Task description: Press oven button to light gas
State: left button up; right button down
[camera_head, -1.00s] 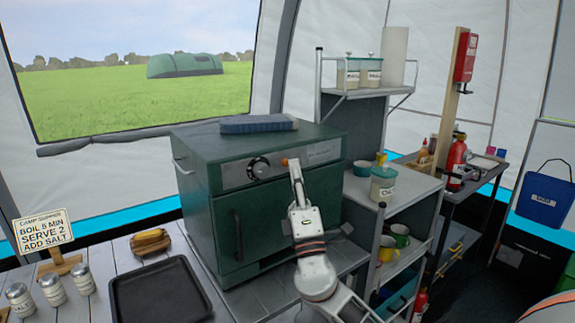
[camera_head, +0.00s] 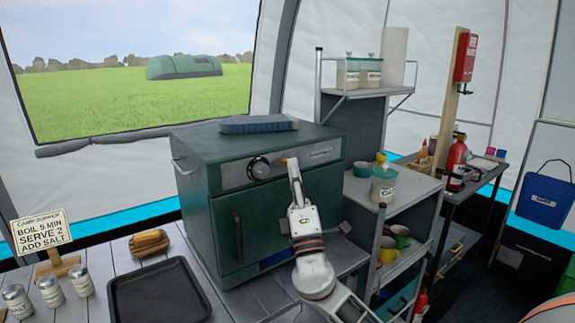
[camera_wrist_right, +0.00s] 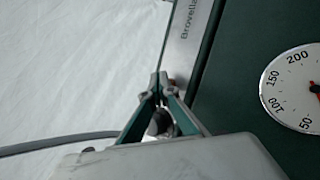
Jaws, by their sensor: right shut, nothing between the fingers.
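The green oven (camera_head: 205,180) stands on the table, its door shut with a dark handle (camera_head: 237,238). Its silver panel (camera_head: 232,177) carries a black knob (camera_head: 259,168) and a small orange button (camera_head: 284,162). My right gripper (camera_head: 292,164) is shut and empty, its tips at the panel right beside the button. In the right wrist view the shut fingertips (camera_wrist_right: 163,78) meet the panel edge, with a small brownish-orange bit just behind them. I cannot tell whether they touch the button. A blue patch (camera_head: 275,259) shows low on the oven front. My left gripper is not in view.
A blue-grey box (camera_head: 258,124) lies on the oven top. A black tray (camera_head: 158,292), several shakers (camera_head: 50,291) and a sign (camera_head: 40,233) are on the table at left. A shelf (camera_head: 410,192) with jars and mugs stands right of the oven, close to my right arm.

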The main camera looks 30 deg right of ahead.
jog(key=shift+y, duration=0.3)
jog(key=shift+s, duration=0.8)
jog(key=shift+s+d, duration=0.15)
jog(key=shift+s, duration=1.1)
jog(key=shift+s+d, duration=0.1)
jog(key=shift+s, duration=1.15)
